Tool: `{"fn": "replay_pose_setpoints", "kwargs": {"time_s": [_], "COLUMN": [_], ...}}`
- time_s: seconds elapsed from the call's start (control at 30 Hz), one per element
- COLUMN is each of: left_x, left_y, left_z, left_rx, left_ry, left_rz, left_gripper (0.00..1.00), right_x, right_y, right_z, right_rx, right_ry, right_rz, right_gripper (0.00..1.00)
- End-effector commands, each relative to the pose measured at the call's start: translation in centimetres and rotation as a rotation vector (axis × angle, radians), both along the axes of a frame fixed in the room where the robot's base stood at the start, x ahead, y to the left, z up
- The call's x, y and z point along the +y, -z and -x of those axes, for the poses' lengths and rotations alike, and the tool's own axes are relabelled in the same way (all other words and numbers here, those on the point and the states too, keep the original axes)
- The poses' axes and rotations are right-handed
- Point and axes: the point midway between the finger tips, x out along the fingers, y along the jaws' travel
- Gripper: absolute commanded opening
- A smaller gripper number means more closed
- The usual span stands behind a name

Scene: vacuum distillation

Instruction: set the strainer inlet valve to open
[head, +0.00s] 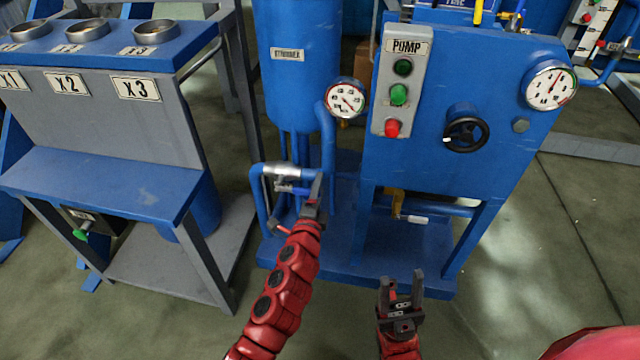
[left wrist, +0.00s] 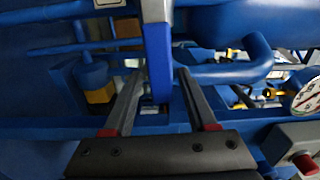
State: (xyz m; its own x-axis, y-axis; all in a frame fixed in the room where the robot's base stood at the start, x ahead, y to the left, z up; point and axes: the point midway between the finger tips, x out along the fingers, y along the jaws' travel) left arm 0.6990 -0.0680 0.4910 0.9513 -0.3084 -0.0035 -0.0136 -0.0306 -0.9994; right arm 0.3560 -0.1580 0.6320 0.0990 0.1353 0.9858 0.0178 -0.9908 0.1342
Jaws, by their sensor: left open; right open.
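The blue tank (head: 300,70) carries a small label that is hard to read, perhaps "STRAINER". On the pipe at its lower left is a silver valve body (head: 283,170) with a blue handle, partly hidden by my left gripper (head: 316,192). In the left wrist view the blue handle (left wrist: 158,65) hangs from a silver part, its lower end between the open fingers of my left gripper (left wrist: 160,95). Small gaps seem to show on both sides. My right gripper (head: 402,288) is open and empty, low in front of the pump stand.
The blue pump stand (head: 480,75) has a button panel (head: 401,85), gauges and a black handwheel (head: 466,131). A yellow valve (head: 397,203) sits beneath it. A blue-grey bench (head: 100,185) marked X1 to X3 stands left. Pipes crowd the left gripper. Floor is clear at right.

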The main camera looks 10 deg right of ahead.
Motion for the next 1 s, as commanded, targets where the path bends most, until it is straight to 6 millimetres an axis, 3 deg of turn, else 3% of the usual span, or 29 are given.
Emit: {"fn": "replay_pose_setpoints", "kwargs": {"time_s": [0.6, 0.8, 1.0], "left_x": [4.0, 4.7, 4.9], "left_y": [-0.2, -0.3, -0.2], "left_z": [12.5, 14.8, 15.4], "left_rx": [0.001, -0.003, -0.003], "left_ry": [0.002, 0.003, 0.002], "left_rz": [0.003, 0.004, 0.002], "left_gripper": [0.57, 0.57, 0.57], "right_x": [0.0, 0.0, 0.0], "right_y": [-2.0, -2.0, -2.0], "right_z": [-0.4, -0.5, -0.5], "right_rx": [0.025, 0.028, 0.028], "right_ry": [-0.001, -0.002, -0.003], "right_rz": [-0.032, -0.034, -0.035], "right_gripper": [0.5, 0.5, 0.5]}}
